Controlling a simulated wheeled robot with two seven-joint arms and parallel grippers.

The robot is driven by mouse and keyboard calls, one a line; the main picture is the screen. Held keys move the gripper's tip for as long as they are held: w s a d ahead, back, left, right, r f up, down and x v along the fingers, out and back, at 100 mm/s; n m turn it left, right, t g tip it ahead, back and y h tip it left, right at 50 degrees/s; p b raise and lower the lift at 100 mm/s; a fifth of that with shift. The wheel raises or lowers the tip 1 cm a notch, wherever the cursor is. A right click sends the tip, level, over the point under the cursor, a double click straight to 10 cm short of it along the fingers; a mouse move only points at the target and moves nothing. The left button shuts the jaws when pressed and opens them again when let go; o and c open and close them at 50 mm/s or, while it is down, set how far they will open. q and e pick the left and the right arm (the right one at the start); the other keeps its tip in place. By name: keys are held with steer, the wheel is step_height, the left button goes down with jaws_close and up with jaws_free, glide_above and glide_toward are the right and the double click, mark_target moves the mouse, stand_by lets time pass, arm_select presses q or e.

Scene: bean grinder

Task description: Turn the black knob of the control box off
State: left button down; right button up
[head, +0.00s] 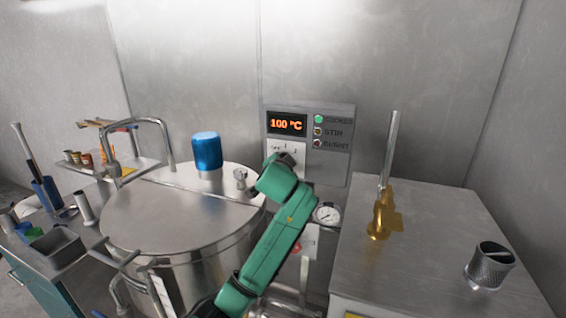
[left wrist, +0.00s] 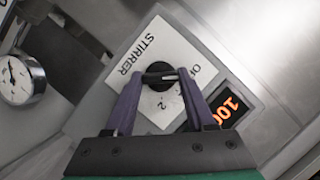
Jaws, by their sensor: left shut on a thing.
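The control box (head: 337,172) is on the back wall in the head view, with an orange display (head: 287,124) reading 100 °C. Its white stirrer plate (left wrist: 150,45) fills the middle of the left wrist view. The black knob (left wrist: 160,72) sits on this plate, between the two purple fingers of my left gripper (left wrist: 161,78). The gripper is shut on the knob. A light line on the knob lies roughly across the picture; its exact setting is hard to read. In the head view my green left arm hides the knob. My right gripper is in neither view.
A steel vat (head: 170,225) with a blue motor (head: 207,151) stands left of the control box. A pressure gauge (head: 327,214) is below the box. The box's green lamp (head: 318,119) looks lit.

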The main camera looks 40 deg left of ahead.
arm_select(q)
steer(key=shift+f, duration=0.3)
steer(key=shift+c, duration=1.2)
jaws_free()
steer(key=shift+r, duration=0.2)
steer(key=b+v, duration=0.3)
steer(key=v, duration=1.1)
steer(key=shift+s+d, duration=0.2)
steer(key=shift+d, duration=0.1)
steer(key=shift+r, duration=0.1)
